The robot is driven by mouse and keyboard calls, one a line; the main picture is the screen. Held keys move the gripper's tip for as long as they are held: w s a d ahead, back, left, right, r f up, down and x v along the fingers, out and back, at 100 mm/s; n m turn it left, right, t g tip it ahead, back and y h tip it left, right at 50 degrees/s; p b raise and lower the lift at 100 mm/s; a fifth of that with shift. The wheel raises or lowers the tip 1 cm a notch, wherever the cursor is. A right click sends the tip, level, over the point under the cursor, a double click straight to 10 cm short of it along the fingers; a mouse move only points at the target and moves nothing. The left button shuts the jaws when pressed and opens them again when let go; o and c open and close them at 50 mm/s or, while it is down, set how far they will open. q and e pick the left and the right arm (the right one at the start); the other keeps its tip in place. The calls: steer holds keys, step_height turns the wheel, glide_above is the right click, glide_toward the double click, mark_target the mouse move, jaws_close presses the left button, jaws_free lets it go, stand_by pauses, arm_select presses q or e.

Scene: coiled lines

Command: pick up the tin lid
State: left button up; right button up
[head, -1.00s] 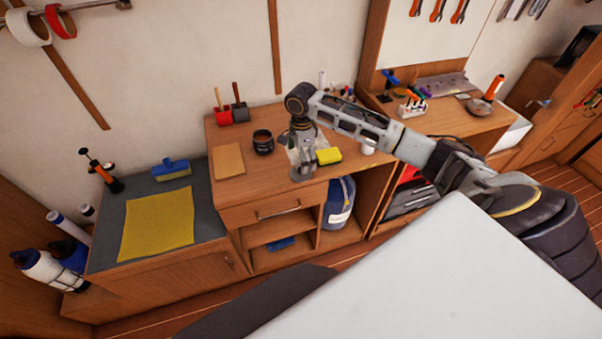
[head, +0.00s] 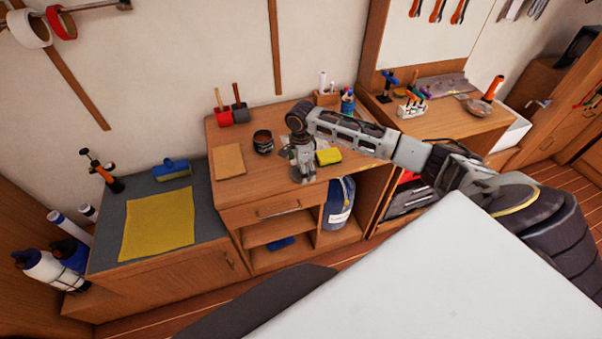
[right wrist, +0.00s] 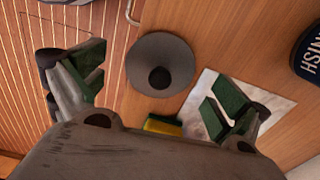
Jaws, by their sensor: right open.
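The tin lid appears to be the grey round disc with a dark centre (right wrist: 160,65) in the right wrist view, lying on the wooden bench near its front edge. In the head view I cannot make it out behind my right gripper (head: 302,173). The right gripper is open and empty, pointing down over the bench. In the right wrist view its fingers (right wrist: 155,95) are spread, one at each side, with the disc between and beyond them. They appear apart from it. My left gripper is not in view.
A dark tin (head: 263,142) stands left of the gripper, and a yellow sponge (head: 328,156) lies close on the right. A pale sheet (right wrist: 272,102) lies under one finger's side. A brown pad (head: 229,161) and bottles (head: 347,102) are also on the bench.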

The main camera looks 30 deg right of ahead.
steer(key=shift+f, duration=0.45)
steer(key=shift+s, duration=0.1)
steer(key=c, duration=1.4)
steer(key=shift+s, duration=0.15)
steer(key=c, duration=0.4)
